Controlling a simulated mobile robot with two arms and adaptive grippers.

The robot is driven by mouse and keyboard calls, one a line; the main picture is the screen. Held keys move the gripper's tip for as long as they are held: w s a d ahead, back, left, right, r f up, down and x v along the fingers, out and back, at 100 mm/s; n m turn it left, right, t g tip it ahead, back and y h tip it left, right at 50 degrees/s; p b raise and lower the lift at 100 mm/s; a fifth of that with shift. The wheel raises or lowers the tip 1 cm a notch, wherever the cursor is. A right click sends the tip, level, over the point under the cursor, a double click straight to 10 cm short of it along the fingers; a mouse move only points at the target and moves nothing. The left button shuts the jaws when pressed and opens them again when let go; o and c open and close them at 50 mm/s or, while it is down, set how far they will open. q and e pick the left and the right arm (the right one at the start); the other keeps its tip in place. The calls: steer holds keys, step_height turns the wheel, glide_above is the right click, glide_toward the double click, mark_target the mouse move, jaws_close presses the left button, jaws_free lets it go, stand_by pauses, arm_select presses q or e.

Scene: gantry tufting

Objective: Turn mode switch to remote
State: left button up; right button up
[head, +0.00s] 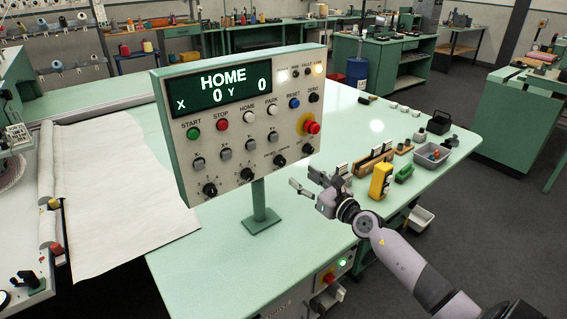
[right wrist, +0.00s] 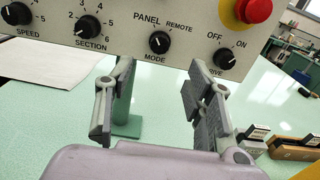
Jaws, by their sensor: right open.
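The mode switch (right wrist: 160,42) is a black knob on the control panel (head: 185,148), between labels PANEL and REMOTE. Its white mark appears to point up and left, toward PANEL. In the head view the knob (head: 280,160) sits in the panel's bottom row. My right gripper (head: 316,180) is open and empty, in front of and below the panel's lower right corner. In the right wrist view its two fingers (right wrist: 158,85) stand apart on either side below the knob, with no visible contact on it. My left gripper is not in view.
The section knob (right wrist: 90,26) and drive knob (right wrist: 224,59) flank the mode switch. A red emergency stop (head: 312,127) sits above right. A post (head: 260,205) holds the panel over the green table. A yellow tool (head: 380,181) and a grey bin (head: 432,155) stand right.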

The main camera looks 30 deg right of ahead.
mark_target(283, 163)
steer(key=w, duration=0.6)
steer(key=w+b, duration=0.1)
steer(key=w, duration=0.2)
steer(key=shift+w+a, duration=0.35)
steer(key=shift+a, duration=0.05)
steer(key=shift+c, duration=0.5)
jaws_close()
